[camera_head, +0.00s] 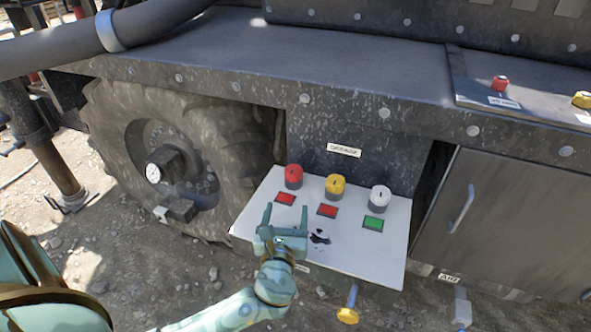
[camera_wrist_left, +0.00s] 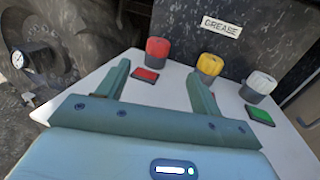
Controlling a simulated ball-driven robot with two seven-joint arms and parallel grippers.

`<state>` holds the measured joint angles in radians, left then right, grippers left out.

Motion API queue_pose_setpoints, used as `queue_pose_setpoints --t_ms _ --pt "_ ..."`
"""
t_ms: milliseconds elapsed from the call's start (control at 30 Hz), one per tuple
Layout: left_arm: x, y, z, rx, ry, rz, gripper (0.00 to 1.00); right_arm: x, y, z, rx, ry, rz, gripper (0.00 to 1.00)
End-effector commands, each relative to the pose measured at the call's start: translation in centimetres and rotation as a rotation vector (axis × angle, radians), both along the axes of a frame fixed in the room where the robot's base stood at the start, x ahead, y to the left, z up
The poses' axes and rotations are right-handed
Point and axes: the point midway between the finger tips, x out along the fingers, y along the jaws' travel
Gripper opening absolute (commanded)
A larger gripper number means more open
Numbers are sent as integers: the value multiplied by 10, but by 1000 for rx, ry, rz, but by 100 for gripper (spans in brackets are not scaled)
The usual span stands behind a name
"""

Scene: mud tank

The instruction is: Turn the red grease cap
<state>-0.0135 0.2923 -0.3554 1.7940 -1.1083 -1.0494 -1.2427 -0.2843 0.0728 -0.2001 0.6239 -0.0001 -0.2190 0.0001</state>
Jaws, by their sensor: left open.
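The red grease cap (camera_head: 293,177) stands upright at the left of a row of three caps on a white panel (camera_head: 262,208), below a label reading GREASE. A red square indicator (camera_head: 285,199) lies in front of it. My left gripper (camera_head: 283,208) is open and empty over the front left of the panel, a little short of the red cap. In the left wrist view the red cap (camera_wrist_left: 158,50) shows beyond and between my two open fingers (camera_wrist_left: 158,82). My right gripper is not in view.
A yellow cap (camera_head: 335,185) and a white cap (camera_head: 380,198) stand to the right, with a red indicator (camera_head: 327,211) and a green one (camera_head: 373,223) in front. A large tyre (camera_head: 150,150) is at the left. A dark ledge (camera_head: 330,80) overhangs behind.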

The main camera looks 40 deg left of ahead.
Motion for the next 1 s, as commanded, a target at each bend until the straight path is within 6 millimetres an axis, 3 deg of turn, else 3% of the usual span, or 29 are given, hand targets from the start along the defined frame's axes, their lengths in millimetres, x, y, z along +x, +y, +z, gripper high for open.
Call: queue_pose_setpoints --t_ms 200,500,700,1000 --pt "47 25 -3 2 -1 2 66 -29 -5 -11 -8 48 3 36" --pt "107 59 -3 0 0 2 66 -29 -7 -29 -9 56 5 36" --pt "126 68 -2 -1 0 1 66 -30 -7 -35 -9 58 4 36" --pt "129 70 0 -2 0 0 66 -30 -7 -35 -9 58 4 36"
